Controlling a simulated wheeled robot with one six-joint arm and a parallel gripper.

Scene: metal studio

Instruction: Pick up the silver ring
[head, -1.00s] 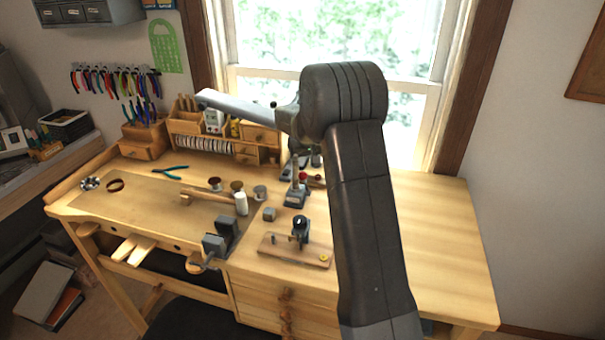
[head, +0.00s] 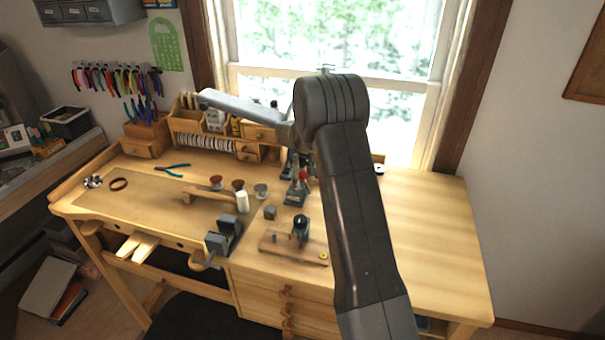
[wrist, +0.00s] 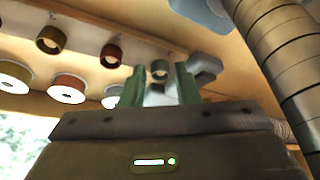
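In the wrist view a small grey ring-like piece (wrist: 160,71), which looks like the silver ring, shows in the gap between my two green fingers. My gripper (wrist: 159,80) is open, with its fingers apart on either side of that piece in the picture; I cannot tell how far off it is, and no contact shows. A gold-brown ring-like piece (wrist: 51,40) and a coppery one (wrist: 111,54) are in a row to its left. In the head view my gripper is hidden, and I cannot make out the silver ring for certain.
The wooden workbench (head: 420,230) stands below the window. It holds a vise (head: 222,237), a wooden block with a small tool (head: 293,248), a hammer (head: 205,194), blue pliers (head: 173,169) and a brown ring (head: 119,184). The bench's right side is clear.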

